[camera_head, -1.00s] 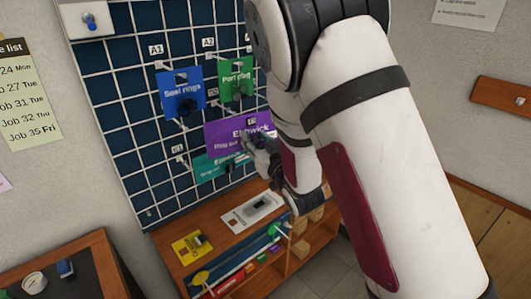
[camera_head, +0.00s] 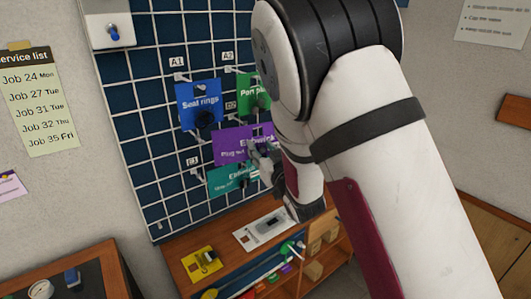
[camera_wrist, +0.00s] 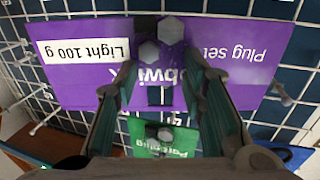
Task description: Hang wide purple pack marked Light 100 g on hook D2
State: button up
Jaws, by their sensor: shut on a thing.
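The wide purple pack (camera_head: 232,146) is in front of the wire grid board, below the blue and green packs in the head view. In the wrist view the purple pack (camera_wrist: 78,82) appears upside down, with a white label reading Light 100 g (camera_wrist: 84,50) and the words Plug set. My gripper (camera_wrist: 162,85) is shut on the purple pack, its fingers around the pack's middle. In the head view my gripper (camera_head: 262,160) covers the pack's right part. A small tag (camera_head: 231,106) above the pack may read D2, but it is too small to be sure. The hook behind the pack is hidden.
A blue Seal rings pack (camera_head: 198,98) hangs at upper left, a green pack (camera_head: 250,90) right of it. A teal pack (camera_head: 222,182) hangs just below the purple one. A wooden shelf (camera_head: 185,243) with a yellow card stands beneath the grid board (camera_head: 140,150).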

jog(key=shift+w+a+f+b, duration=0.1)
jog(key=shift+w+a+b, duration=0.25)
jog(key=shift+w+a, duration=0.35)
jog(key=shift+w+a+f+b, duration=0.1)
jog(key=shift+w+a+b, duration=0.25)
jog(key=shift+w, duration=0.5)
jog(key=shift+w+a+f+b, duration=0.25)
jog(key=shift+w+a+b, duration=0.1)
jog(key=shift+w+b, duration=0.25)
jog(key=o, duration=1.3)
jog(key=shift+s, duration=0.1)
